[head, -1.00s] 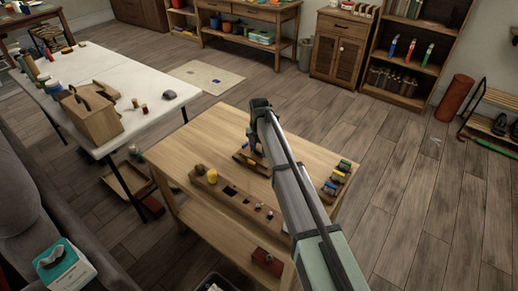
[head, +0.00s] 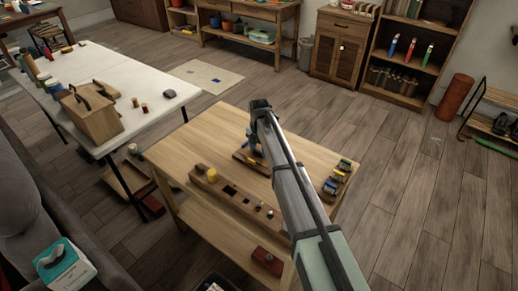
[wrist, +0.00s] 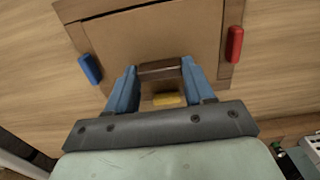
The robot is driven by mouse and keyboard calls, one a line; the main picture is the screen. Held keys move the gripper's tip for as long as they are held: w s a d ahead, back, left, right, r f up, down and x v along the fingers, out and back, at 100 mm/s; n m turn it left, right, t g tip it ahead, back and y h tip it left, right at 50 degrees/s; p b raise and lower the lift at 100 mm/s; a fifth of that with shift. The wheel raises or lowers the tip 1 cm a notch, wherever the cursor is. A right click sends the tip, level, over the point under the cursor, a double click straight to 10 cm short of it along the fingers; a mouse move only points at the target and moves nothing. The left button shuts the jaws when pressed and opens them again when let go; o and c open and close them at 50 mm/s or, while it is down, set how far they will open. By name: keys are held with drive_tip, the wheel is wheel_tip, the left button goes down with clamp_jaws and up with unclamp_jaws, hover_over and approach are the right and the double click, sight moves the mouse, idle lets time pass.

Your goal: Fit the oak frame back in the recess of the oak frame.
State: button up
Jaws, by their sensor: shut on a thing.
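In the wrist view my gripper (wrist: 159,74) has its blue fingers on both sides of a brown wooden bar (wrist: 160,66), which seems to be part of the oak piece it grips. Beyond it lies a flat tan panel (wrist: 150,38) inside a darker oak frame border (wrist: 95,10). Whether the held bar is joined to this panel cannot be told. A blue tab (wrist: 90,69) is at the left edge, a red tab (wrist: 235,44) at the right, and a yellow tab (wrist: 168,99) between the fingers. In the head view my gripper (head: 252,145) is low over the small table, largely hidden by the arm.
The small wooden table (head: 205,140) bears a long block with holes (head: 235,197) in front and a rack of coloured pieces (head: 337,178) at the right. A white table (head: 125,72) with a wooden box (head: 90,112) stands left. The small table's back left is clear.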

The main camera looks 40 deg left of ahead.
drive_tip(key=shift+f, duration=0.35)
idle(0.3)
drive_tip(key=o, duration=1)
wheel_tip(320, 180, up, 14)
drive_tip(key=shift+f, duration=0.1)
drive_tip(key=shift+d, duration=0.1)
